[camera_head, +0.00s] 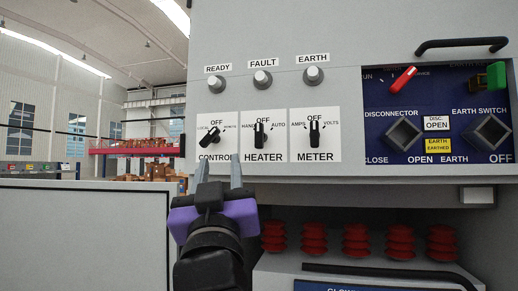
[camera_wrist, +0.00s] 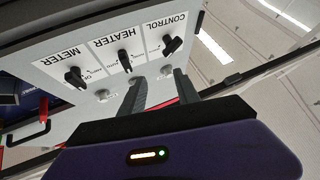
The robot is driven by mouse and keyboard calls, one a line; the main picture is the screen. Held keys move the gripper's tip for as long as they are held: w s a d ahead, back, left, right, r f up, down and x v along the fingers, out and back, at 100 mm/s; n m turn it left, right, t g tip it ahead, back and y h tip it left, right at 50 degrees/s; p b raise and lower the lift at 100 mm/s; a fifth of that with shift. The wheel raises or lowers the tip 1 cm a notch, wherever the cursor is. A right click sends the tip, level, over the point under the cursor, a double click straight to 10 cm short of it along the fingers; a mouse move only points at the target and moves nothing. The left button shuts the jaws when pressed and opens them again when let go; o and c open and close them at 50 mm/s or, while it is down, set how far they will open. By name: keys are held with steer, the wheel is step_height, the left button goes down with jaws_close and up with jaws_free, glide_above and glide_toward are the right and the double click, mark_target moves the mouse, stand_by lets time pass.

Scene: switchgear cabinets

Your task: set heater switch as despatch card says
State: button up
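The heater switch (camera_head: 261,133) is a black knob on a white plate marked HAND, OFF and AUTO. Its handle stands about upright, near OFF. It also shows in the wrist view (camera_wrist: 125,62), where the panel is upside down. My gripper (camera_head: 220,172) is open and empty, with its two grey fingers apart. It is below and left of the heater switch, in front of the bottom of the CONTROL plate. In the wrist view the fingers (camera_wrist: 158,92) point toward the panel, apart from the knobs. I see no despatch card in either view.
The control switch (camera_head: 210,137) is left of the heater switch, tilted to upper right. The meter switch (camera_head: 314,132) is on its right, upright. Lamps READY (camera_head: 216,83), FAULT (camera_head: 262,78) and EARTH (camera_head: 313,74) sit above. A blue disconnector panel (camera_head: 436,165) is at right, a black handle (camera_head: 461,45) above it.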

mark_target(258, 134)
step_height(258, 134, up, 8)
steer(key=w+d+m+h, duration=0.1)
steer(key=d+m+h, duration=0.1)
steer(key=m+h, duration=0.3)
steer(key=w+d+g+h+p, duration=0.1)
steer(key=w, duration=0.2)
steer(key=w+d+g+h+p, duration=0.1)
steer(key=w+d, duration=0.1)
steer(key=w, duration=0.1)
steer(key=w+d+m+g+h+p, duration=0.1)
steer(key=w, duration=0.2)
steer(key=shift+w+d+f, duration=0.2)
steer(key=shift+d+f, duration=0.05)
steer(key=shift+d, duration=0.1)
jaws_close()
